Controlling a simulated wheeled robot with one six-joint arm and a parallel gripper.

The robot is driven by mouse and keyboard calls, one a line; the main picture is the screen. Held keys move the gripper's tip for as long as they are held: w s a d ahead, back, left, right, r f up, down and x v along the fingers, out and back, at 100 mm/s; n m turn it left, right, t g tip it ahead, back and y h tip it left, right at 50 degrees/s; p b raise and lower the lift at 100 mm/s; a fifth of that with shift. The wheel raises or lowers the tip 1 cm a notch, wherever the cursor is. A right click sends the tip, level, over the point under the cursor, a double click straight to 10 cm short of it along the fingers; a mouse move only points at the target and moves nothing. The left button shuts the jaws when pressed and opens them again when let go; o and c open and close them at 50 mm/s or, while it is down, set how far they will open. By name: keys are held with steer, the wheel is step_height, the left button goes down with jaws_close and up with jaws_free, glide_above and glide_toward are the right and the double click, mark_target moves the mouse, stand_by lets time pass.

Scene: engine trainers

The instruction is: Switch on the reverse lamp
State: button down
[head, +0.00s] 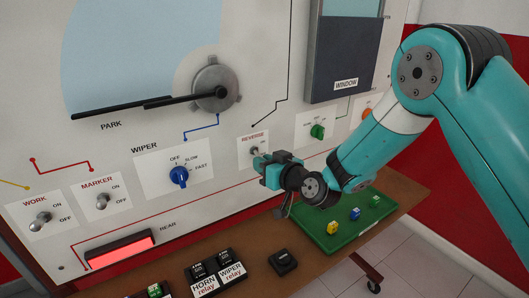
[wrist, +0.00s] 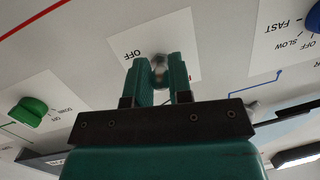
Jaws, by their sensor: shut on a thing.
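The reverse switch (head: 255,151) is a small metal toggle on a white plate marked REVERSE (head: 252,138), low on the board. My gripper (head: 262,165) is at this plate and hides its lower part. In the wrist view, my gripper (wrist: 160,78) has its two green fingers on either side of the metal toggle (wrist: 158,63) and is shut on it. The word OFF shows beside the toggle there. Which way the lever points is hard to tell. No lamp marked reverse can be made out.
The blue wiper knob (head: 179,176) is left of the plate, and a green knob (head: 317,131) is right. Marker (head: 102,201) and work (head: 40,220) toggles are farther left. A red-lit rear lamp (head: 120,250) is below. A green tray (head: 345,228) with small blocks stands on the bench.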

step_height(320, 180, up, 2)
steer(key=g+h+p, duration=0.1)
steer(key=p, duration=0.2)
steer(key=g+h+p, duration=0.1)
steer(key=p, duration=0.2)
steer(key=shift+s+r+g, duration=0.1)
steer(key=shift+r+g, duration=0.15)
steer(key=shift+g, duration=0.05)
steer(key=shift+w+r+m+g+h+p, duration=0.1)
steer(key=shift+r+m+g+h+p, duration=0.15)
steer(key=shift+g+h+p, duration=0.6)
steer(key=shift+w+r+m+g+h+p, duration=0.15)
steer(key=shift+g+h+p, duration=0.3)
steer(key=shift+g+p, duration=0.65)
steer(key=c, duration=1.1)
jaws_free()
steer(key=shift+o, duration=0.2)
steer(key=b+v, duration=0.3)
steer(key=v, duration=1.4)
steer(key=shift+s+r, duration=0.15)
steer(key=shift+s, duration=0.15)
